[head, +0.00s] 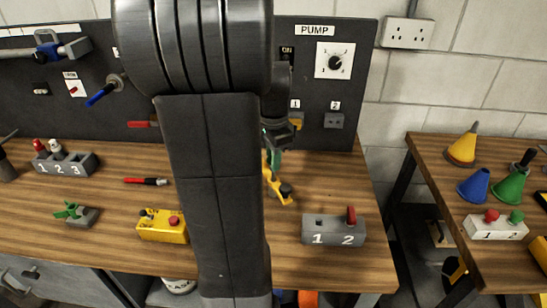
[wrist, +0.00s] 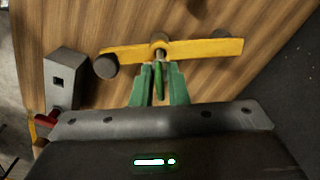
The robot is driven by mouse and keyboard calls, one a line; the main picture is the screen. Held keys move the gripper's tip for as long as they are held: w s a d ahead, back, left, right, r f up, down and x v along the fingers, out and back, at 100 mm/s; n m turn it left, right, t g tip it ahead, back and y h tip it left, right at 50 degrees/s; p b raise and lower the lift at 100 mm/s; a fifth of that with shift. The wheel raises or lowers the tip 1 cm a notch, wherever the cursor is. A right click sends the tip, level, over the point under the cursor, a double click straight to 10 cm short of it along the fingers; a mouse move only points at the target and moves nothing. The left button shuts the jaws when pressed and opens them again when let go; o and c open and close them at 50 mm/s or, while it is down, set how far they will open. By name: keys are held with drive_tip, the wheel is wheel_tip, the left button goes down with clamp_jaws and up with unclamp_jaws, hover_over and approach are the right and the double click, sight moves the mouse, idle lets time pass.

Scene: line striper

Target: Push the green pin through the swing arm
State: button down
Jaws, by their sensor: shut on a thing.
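The yellow swing arm (wrist: 210,48) lies across the upper middle of the wrist view, with a round boss (wrist: 159,39) at its middle and a dark knob (wrist: 106,66) at its left end. My gripper (head: 272,147) is partly hidden there.
A grey block marked 1 and 2 (head: 318,238) with a red peg (head: 351,215) stands at the bench's front right. A yellow box (head: 160,230) and a red pen-like tool (head: 146,181) lie left of my arm. The dark pegboard (head: 355,100) stands behind.

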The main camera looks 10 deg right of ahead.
drive_tip(key=shift+f+b, duration=1.05)
drive_tip(key=shift+f, duration=0.9)
idle(0.4)
drive_tip(key=c, duration=1)
unclamp_jaws()
drive_tip(key=shift+r, duration=0.1)
drive_tip(key=shift+r+p, duration=3.2)
drive_tip(key=shift+r, duration=0.3)
drive_tip(key=shift+f, duration=0.1)
wheel_tip(320, 180, down, 7)
drive_tip(key=b, duration=0.6)
